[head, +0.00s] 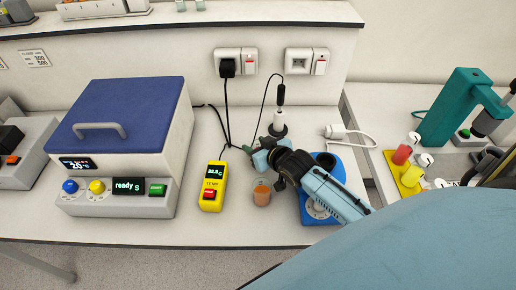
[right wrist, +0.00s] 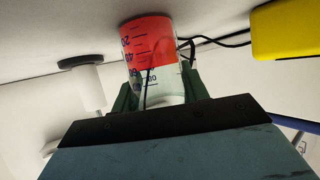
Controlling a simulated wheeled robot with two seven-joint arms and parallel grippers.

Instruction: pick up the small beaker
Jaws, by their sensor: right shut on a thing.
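The small beaker (right wrist: 148,60) is a clear, graduated glass with orange-red liquid in the right wrist view. My right gripper (head: 255,154) is shut on it, with a dark green finger on each side of the glass in the right wrist view (right wrist: 160,95). In the head view, a glass with orange liquid (head: 261,193) shows just below the gripper. I cannot tell whether the held beaker touches the table. My left gripper is not in view.
A yellow thermometer box (head: 212,187) stands left of the beaker, with cables behind. A blue-lidded bath (head: 125,130) stands further left. A blue round-topped device (head: 318,208) sits under my right arm. Bare bench (head: 235,228) lies in front.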

